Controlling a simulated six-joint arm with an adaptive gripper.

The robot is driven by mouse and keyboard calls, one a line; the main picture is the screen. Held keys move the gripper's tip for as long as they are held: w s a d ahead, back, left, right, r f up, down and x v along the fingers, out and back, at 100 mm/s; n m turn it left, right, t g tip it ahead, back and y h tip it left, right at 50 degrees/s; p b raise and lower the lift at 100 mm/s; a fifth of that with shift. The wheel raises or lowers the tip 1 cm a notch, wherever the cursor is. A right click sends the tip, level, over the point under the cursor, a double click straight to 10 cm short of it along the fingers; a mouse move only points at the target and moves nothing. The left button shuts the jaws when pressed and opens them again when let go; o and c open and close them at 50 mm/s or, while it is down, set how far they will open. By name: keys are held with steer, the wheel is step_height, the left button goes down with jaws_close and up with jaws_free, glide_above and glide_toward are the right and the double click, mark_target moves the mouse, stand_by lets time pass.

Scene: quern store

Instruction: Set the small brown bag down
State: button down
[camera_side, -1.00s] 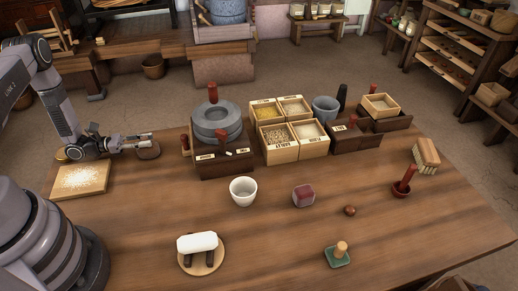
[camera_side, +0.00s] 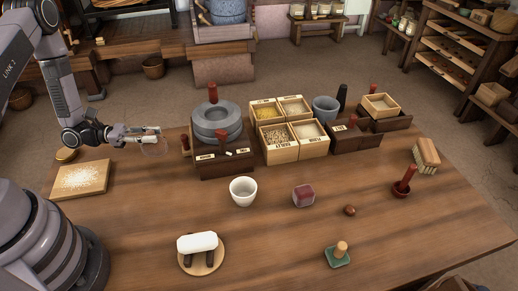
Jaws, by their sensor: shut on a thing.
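My gripper (camera_side: 145,131) is over the far left part of the table, left of the stone quern. It is shut on a small brownish thing, which I take to be the small brown bag (camera_side: 154,148). The bag hangs just below the fingertips, and its colour nearly blends with the floor behind it. It looks raised clear of the table (camera_side: 270,230).
A board of pale grain (camera_side: 81,178) lies at the left, with a round tan piece (camera_side: 66,155) behind it. The quern (camera_side: 217,122) and grain boxes (camera_side: 292,128) stand at the back. A white cup (camera_side: 243,191) is mid-table.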

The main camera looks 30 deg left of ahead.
steer(key=s+d+m+g+h, duration=0.1)
steer(key=s+d+m+g, duration=0.1)
steer(key=s+d, duration=0.3)
steer(key=shift+w+d+f, duration=0.2)
steer(key=shift+f, duration=1.2)
steer(key=shift+w+d+f, duration=0.15)
steer(key=shift+d+f, duration=0.1)
steer(key=shift+f, duration=1.1)
steer(key=shift+w+d+f, duration=0.2)
steer(key=shift+f, duration=1.2)
steer(key=shift+f, duration=0.1)
steer(key=c, duration=1)
jaws_free()
